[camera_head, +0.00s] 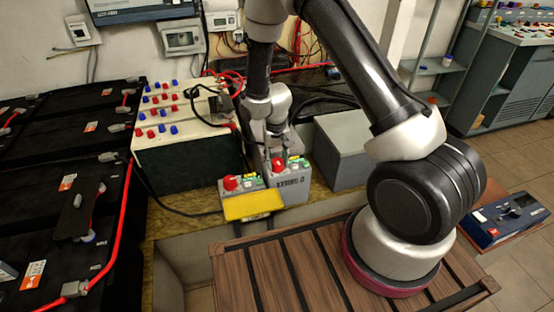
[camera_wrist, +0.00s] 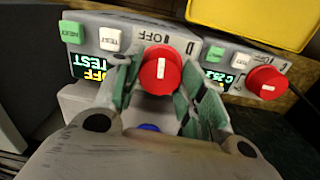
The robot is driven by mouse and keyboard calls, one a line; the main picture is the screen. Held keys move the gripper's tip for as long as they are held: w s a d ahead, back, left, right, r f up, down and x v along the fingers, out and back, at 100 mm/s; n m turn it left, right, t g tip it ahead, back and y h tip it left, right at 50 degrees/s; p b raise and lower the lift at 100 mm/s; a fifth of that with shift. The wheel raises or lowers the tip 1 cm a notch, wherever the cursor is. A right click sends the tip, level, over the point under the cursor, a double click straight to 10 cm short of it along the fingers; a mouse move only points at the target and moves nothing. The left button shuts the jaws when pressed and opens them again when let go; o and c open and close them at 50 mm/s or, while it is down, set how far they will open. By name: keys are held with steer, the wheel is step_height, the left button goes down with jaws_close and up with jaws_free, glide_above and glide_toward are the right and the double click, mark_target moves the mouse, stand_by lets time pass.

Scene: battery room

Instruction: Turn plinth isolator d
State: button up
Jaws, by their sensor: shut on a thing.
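A red knob with a white mark (camera_wrist: 160,72) sits on a grey isolator box marked with an upside-down D in the wrist view. Its mark points up in that picture, towards the OFF lettering. In the head view the knob (camera_head: 277,165) is on the rear grey box (camera_head: 291,190). My gripper (camera_wrist: 160,98) has its green-padded fingers on both sides of the knob and is shut on it. In the head view my gripper (camera_head: 276,148) comes down from above.
A second grey box with a red knob (camera_head: 229,183) stands close by on the left, with a yellow panel (camera_head: 254,205) in front. A plain grey box (camera_head: 342,150) is to the right. Black batteries (camera_head: 70,150) with red cables fill the left. A slatted wooden surface (camera_head: 330,262) lies in front.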

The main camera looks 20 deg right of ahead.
mark_target(276, 160)
steer(key=shift+m, duration=0.6)
steer(key=o, duration=0.7)
steer(key=shift+o, duration=0.2)
step_height(276, 160, up, 12)
steer(key=shift+a, duration=0.15)
